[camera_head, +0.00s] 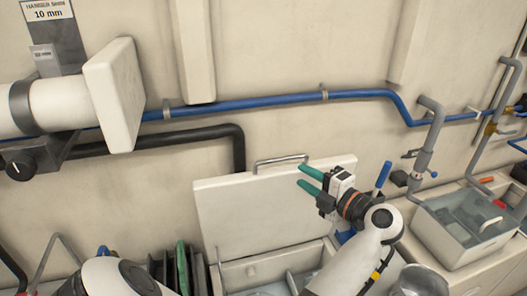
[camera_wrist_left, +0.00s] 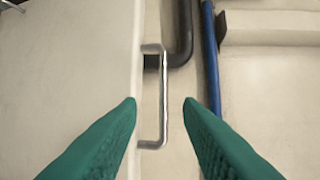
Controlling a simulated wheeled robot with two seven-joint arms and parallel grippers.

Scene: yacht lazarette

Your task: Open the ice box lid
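The ice box lid (camera_head: 250,212) is a pale flat panel standing raised near the wall above the ice box (camera_head: 265,269), whose opening shows below it. A metal bar handle (camera_head: 280,160) is on the lid's top edge. My left gripper (camera_head: 304,171), with green fingers, is open near the right end of the handle. In the left wrist view the handle (camera_wrist_left: 164,90) lies between and beyond the two spread fingertips (camera_wrist_left: 160,103), with gaps on both sides; the lid (camera_wrist_left: 70,70) fills the left. My right gripper is not in view.
A blue pipe (camera_head: 260,103) and a black pipe (camera_head: 190,139) run along the wall behind the lid. A clear-topped box (camera_head: 465,226) and grey pipes with valves (camera_head: 432,135) stand at the right. Upright dark and green boards (camera_head: 182,266) are left of the ice box.

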